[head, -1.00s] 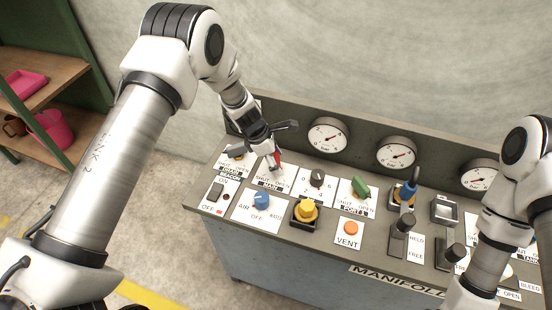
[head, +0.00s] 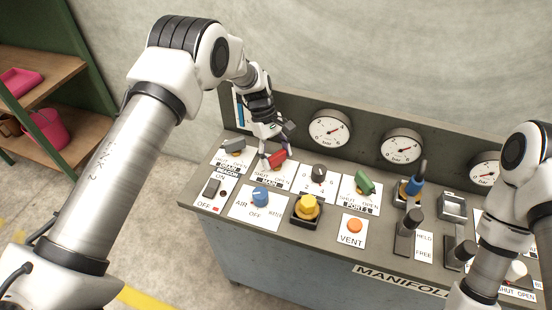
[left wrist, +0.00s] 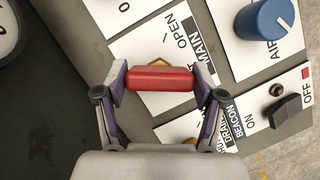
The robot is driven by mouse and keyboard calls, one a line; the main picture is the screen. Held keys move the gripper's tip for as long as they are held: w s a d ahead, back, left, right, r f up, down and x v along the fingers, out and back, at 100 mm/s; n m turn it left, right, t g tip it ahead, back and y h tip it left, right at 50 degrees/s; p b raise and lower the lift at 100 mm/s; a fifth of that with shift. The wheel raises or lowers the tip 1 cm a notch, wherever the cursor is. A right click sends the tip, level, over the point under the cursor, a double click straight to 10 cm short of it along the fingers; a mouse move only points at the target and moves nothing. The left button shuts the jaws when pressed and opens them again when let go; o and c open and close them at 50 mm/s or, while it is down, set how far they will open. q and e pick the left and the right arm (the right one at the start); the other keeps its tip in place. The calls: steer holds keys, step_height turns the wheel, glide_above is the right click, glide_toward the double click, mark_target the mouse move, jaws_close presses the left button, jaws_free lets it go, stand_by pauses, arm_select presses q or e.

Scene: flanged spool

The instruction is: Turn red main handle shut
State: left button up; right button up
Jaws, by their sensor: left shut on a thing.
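The red main handle (head: 277,159) is a short bar on the white MAIN plate near the left end of the panel. In the head view it slants up to the right. My left gripper (head: 275,156) is shut on it from above. In the left wrist view the red handle (left wrist: 160,78) lies crosswise between the two fingertips of my left gripper (left wrist: 160,80), one at each end. The OPEN word of the MAIN plate (left wrist: 178,35) shows beside it; the SHUT word is hidden in the wrist view. My right arm shows at the right, but its gripper does not.
Gauges (head: 330,128) stand on the back board. Wall space above is free.

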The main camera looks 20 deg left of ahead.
arm_select(q)
steer(key=shift+s+f+m+g+y+b, duration=0.15)
steer(key=shift+m+g+y+b, duration=0.3)
steer(key=shift+m, duration=0.85)
steer(key=o, duration=1.1)
steer(key=shift+o, duration=0.2)
steer(key=shift+r, duration=0.2)
steer(key=v, duration=1.2)
steer(key=shift+d, duration=0.1)
